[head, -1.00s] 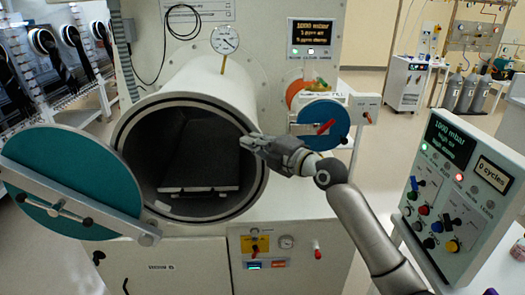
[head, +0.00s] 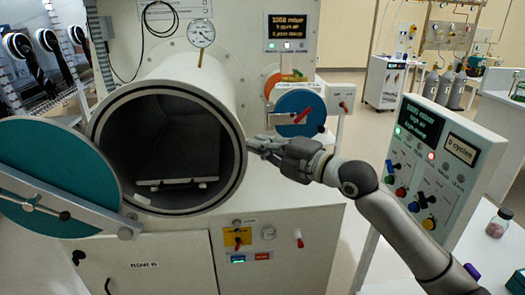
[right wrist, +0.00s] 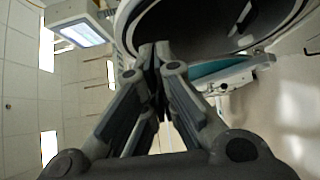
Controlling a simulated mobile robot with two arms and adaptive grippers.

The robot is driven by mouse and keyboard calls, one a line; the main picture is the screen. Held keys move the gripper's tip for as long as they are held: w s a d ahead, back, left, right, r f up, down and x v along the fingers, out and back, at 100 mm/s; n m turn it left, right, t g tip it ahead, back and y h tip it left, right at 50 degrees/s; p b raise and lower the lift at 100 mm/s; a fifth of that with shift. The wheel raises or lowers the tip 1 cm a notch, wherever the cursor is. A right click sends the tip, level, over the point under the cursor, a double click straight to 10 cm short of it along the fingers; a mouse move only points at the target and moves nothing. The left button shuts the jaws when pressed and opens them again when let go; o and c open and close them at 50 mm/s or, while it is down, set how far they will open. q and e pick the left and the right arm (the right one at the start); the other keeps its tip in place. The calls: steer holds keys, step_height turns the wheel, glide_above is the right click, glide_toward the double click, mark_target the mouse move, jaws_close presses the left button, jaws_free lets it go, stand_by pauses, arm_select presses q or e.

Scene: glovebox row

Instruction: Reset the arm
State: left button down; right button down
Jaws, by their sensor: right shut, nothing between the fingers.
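My right gripper (head: 256,146) is shut and empty. In the head view it is held in the air at the right rim of the open round antechamber (head: 238,180), its fingertips pointing left. I cannot tell whether it touches the rim. My right arm (head: 395,220) reaches in from the lower right. In the right wrist view the shut fingers (right wrist: 155,55) point up toward the dark chamber mouth (right wrist: 190,30). My left gripper is not in view.
The teal antechamber door (head: 50,165) hangs open at the left. A tray (head: 178,182) lies inside the chamber. A smaller blue round door with a red handle (head: 300,112) is behind my gripper. A control panel (head: 440,170) stands at the right, close to my arm.

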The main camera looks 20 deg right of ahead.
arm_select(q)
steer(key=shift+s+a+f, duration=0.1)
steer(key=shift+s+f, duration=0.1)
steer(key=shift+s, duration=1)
